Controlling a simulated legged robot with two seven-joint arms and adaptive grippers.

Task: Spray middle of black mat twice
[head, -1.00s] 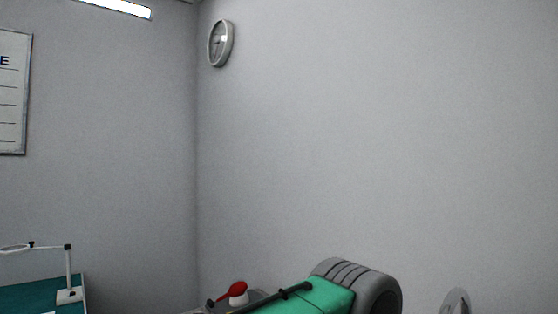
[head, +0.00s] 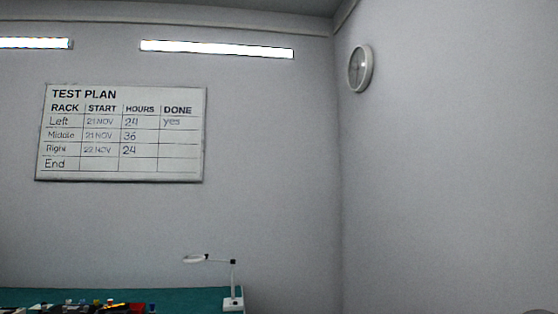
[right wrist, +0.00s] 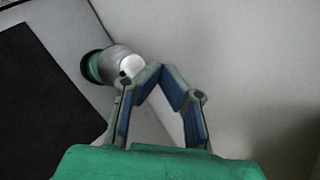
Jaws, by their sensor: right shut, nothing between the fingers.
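My right gripper (right wrist: 156,70) shows in the right wrist view, its blue-padded fingers angled in to meet at the tips. It is shut with nothing held. A flat black surface (right wrist: 45,105), which looks like the black mat, lies at the left of that view, partly cut off by the frame. The gripper is to the right of it, apart from it in the picture. I see nothing that I can clearly tell as a spray bottle. My left gripper is not in view.
In the head view, a teal-topped bench (head: 190,296) at the lower left bears a lamp (head: 232,285) and several small coloured items (head: 100,306). A test plan whiteboard (head: 120,133) and a clock (head: 360,69) hang on plain walls. A rounded green, grey and white part shows beyond my right fingers.

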